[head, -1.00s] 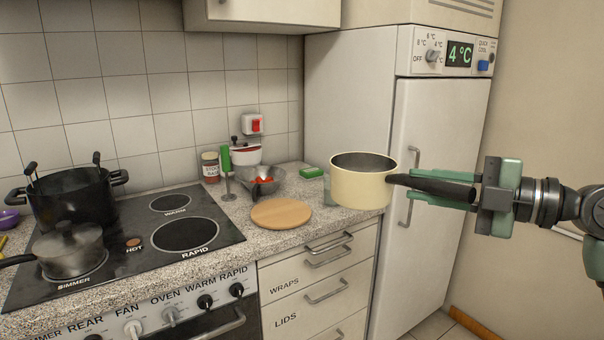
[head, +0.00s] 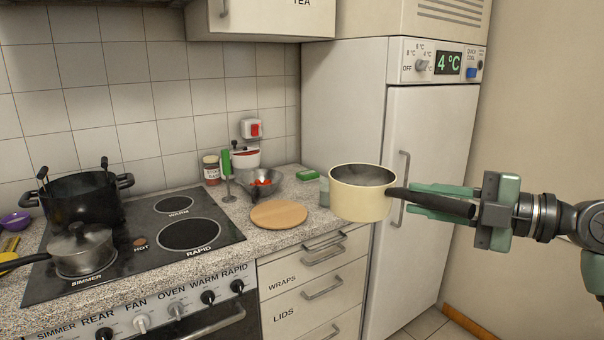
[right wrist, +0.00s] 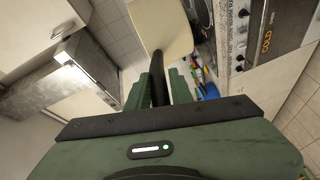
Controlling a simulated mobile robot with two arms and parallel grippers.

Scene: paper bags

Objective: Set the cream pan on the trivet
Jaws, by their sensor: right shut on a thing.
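The cream pan (head: 358,203) is held level in the air at the right of the head view, in front of the fridge and to the right of the trivet. My right gripper (head: 432,199) is shut on its dark handle. The right wrist view shows the pan (right wrist: 160,28) ahead of the gripper (right wrist: 162,88), with the handle between the fingers. The trivet, a round wooden disc (head: 278,214), lies bare on the speckled counter right of the hob. The pan is apart from it. My left gripper is not in view.
On the hob (head: 185,263) stand a black pot (head: 82,203) and a lidded grey pan (head: 82,252). A fridge (head: 430,180) stands at right.

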